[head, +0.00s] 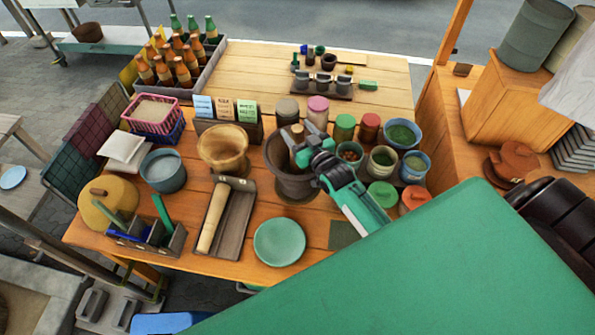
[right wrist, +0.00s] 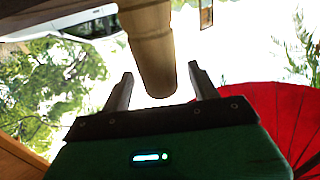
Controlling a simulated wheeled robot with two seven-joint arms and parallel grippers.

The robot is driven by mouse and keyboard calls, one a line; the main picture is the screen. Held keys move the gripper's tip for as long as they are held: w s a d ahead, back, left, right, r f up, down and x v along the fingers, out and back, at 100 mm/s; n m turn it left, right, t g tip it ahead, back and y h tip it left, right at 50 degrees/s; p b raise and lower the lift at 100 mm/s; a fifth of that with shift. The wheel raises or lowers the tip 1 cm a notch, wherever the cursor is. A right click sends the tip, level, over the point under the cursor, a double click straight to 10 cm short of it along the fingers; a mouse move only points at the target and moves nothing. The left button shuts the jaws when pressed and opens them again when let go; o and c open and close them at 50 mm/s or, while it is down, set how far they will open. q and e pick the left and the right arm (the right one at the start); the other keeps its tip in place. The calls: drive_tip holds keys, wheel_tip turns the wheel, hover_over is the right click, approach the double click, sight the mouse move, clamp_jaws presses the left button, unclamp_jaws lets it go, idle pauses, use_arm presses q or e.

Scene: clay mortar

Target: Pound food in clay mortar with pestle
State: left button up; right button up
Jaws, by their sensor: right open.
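The dark clay mortar (head: 291,186) stands on the wooden table, right of a light wooden bowl. A light wooden pestle (head: 297,131) stands in it, its lower part hidden. My right gripper (head: 302,142) is over the mortar's mouth with its fingers either side of the pestle. In the right wrist view the pestle (right wrist: 152,45) comes between the two open fingers (right wrist: 160,85), with a gap on each side. My left gripper is not in view.
A wooden tray (head: 237,220) holding a wooden roller and a green plate (head: 279,243) lie in front. The wooden bowl (head: 222,150) is at left. Several jars and bowls (head: 383,162) crowd the right. A large green surface hides the lower right.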

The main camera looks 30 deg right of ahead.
drive_tip(key=s+b, duration=0.4)
drive_tip(key=s, duration=0.9)
drive_tip(key=shift+d+b, duration=0.4)
drive_tip(key=shift+s, duration=0.1)
